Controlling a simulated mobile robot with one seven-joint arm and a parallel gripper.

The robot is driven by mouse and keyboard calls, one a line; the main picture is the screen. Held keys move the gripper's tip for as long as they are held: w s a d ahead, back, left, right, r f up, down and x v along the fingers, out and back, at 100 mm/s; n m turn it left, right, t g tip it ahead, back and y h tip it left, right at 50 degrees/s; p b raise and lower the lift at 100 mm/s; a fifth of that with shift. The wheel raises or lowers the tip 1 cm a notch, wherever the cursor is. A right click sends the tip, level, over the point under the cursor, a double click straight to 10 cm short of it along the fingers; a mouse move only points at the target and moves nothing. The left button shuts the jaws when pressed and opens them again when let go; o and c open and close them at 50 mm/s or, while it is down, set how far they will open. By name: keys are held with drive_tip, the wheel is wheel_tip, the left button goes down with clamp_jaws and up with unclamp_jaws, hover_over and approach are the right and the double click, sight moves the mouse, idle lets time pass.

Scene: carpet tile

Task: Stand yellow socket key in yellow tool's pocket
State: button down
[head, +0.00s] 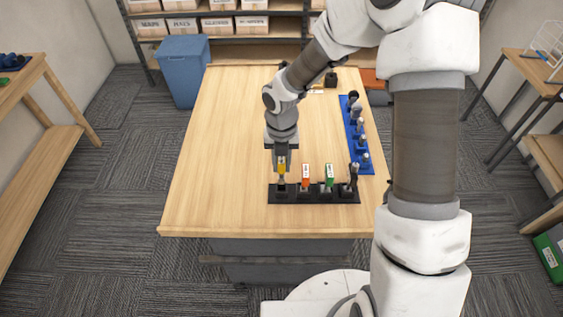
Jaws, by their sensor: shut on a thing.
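My gripper (281,158) points down over the left end of a black rack (313,199) near the table's front edge. It is shut on the yellow socket key (282,169), which hangs upright below the fingers. The key's lower end is at the leftmost pocket of the rack. I cannot tell whether the tip is inside the pocket or just above it. An orange-red tool (305,176), a green tool (329,176) and a dark tool (353,175) stand in the other pockets to the right.
A blue rack (359,146) with several dark tools stands along the table's right side. Small dark items (330,79) sit at the table's far end. The left half of the wooden table (219,150) is clear. A blue bin (183,70) stands behind it at left.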

sight(282, 176)
drive_tip(key=shift+f+b, duration=1.85)
drive_tip(key=shift+f, duration=1)
drive_tip(key=c, duration=0.6)
unclamp_jaws()
drive_tip(key=shift+c, duration=0.2)
